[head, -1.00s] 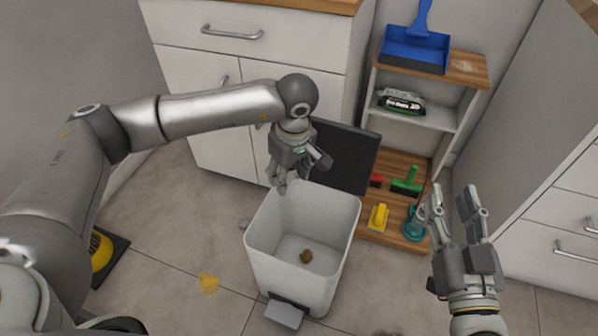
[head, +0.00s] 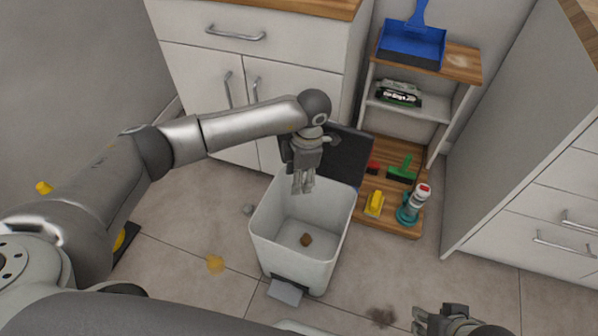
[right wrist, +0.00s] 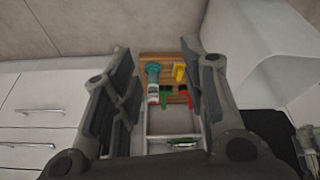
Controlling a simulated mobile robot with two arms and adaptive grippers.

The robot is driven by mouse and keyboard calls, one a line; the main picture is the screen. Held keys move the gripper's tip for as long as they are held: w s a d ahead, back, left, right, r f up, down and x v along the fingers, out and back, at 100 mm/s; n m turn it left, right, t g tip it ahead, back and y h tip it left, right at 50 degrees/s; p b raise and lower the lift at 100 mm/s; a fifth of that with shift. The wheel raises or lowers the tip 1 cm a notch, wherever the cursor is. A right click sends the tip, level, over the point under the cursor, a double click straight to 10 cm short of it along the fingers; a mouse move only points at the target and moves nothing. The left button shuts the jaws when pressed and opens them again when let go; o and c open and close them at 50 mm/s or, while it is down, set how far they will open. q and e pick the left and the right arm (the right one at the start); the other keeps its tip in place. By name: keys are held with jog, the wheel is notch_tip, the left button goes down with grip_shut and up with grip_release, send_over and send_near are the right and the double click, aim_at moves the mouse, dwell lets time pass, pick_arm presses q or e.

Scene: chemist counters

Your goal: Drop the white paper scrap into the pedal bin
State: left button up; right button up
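The pedal bin (head: 264,233) is a white, open-topped bin with its dark lid (head: 348,158) raised at the back and a grey pedal (head: 286,291) in front. A small brown lump (head: 306,240) lies inside it. My left gripper (head: 303,188) points down over the bin's opening, near its back rim. Its fingers look close together, and I cannot make out anything between them. A small pale grey lump (head: 249,209) lies on the floor just left of the bin; I cannot tell whether it is the paper scrap. My right gripper (right wrist: 157,95) is open and empty.
Right of the bin, a low wooden shelf (head: 385,218) holds a yellow item (head: 374,203), a teal bottle (head: 409,208), and a green brush (head: 403,170). A blue dustpan (head: 411,47) stands on top. Yellow (head: 215,264) and dark (head: 382,316) stains mark the floor. White cabinets stand behind and right.

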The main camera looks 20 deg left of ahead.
pick_arm(q)
jog(key=shift+f, duration=0.25)
notch_tip(320, 180, down, 2)
jog(key=shift+b, duration=0.9)
jog(key=shift+f+b, duration=1.25)
jog(key=shift+f, duration=0.55)
pick_arm(e)
jog(key=w+a+r+t+y, duration=0.1)
jog(key=w+a+r+t, duration=0.1)
jog(key=w, duration=0.4)
jog(key=w+a+r+t, duration=0.2)
jog(key=w+t, duration=0.3)
jog(key=shift+w+r+y, duration=0.15)
jog(key=shift+w+y, duration=0.25)
pick_arm(q)
jog(key=o, duration=0.7)
notch_tip(320, 180, up, 10)
jog(key=shift+r, duration=0.1)
